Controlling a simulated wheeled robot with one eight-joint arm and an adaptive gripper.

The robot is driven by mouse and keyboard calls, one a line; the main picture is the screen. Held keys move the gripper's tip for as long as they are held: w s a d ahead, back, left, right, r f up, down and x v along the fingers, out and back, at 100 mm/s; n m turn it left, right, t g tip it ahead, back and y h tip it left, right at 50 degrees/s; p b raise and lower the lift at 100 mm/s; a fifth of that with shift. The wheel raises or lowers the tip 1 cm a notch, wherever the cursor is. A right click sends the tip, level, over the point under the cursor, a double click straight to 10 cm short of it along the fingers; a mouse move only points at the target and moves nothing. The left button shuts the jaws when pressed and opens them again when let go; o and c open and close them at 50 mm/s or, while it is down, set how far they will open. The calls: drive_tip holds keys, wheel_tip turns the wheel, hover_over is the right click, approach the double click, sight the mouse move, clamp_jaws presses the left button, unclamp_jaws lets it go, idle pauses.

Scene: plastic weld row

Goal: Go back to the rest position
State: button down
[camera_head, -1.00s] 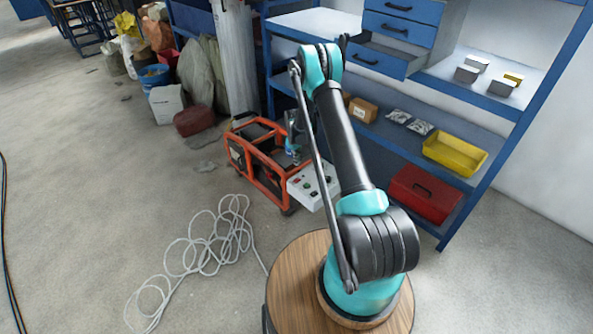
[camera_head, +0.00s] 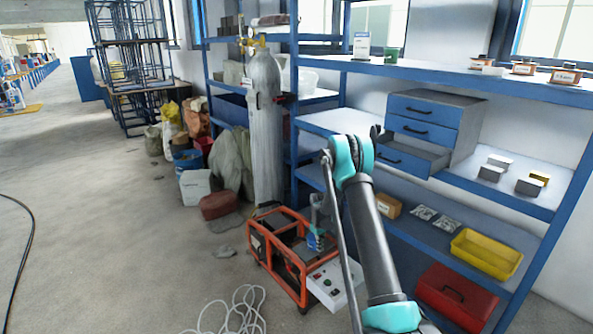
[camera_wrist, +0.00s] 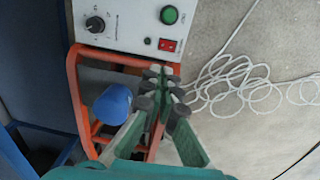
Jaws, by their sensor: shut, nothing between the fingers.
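My gripper (camera_wrist: 164,82) shows in the wrist view with its green fingers converging and dark tips together. It is shut with nothing held. Beyond the tips are a white control box (camera_wrist: 128,20) with a knob, a green button and a red switch, and an orange frame (camera_wrist: 73,90). A rounded blue object (camera_wrist: 112,104) lies to the left of the fingers.
An orange-framed machine (camera_head: 290,262) stands on the floor beside a grey gas cylinder (camera_head: 267,130). A blue shelf rack (camera_head: 420,65) with an open drawer (camera_head: 412,160), a yellow bin (camera_head: 487,254) and a red toolbox (camera_head: 456,297) is on the right. White cable (camera_head: 240,310) lies coiled. Floor at left is mostly clear.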

drive_tip(key=s+d+r+m+t, duration=0.1)
drive_tip(key=s+d+r+m, duration=0.1)
drive_tip(key=s+r, duration=0.8)
drive_tip(key=s+d+r+m+t, duration=0.1)
drive_tip(key=s+r, duration=0.6)
drive_tip(key=r, duration=0.6)
drive_tip(key=s+d+r+m+t, duration=0.1)
drive_tip(key=s+m, duration=0.3)
drive_tip(key=s, duration=2.2)
drive_tip(key=shift+d+r+t+y, duration=0.3)
drive_tip(key=shift+r, duration=0.3)
drive_tip(key=c, duration=2.2)
unclamp_jaws()
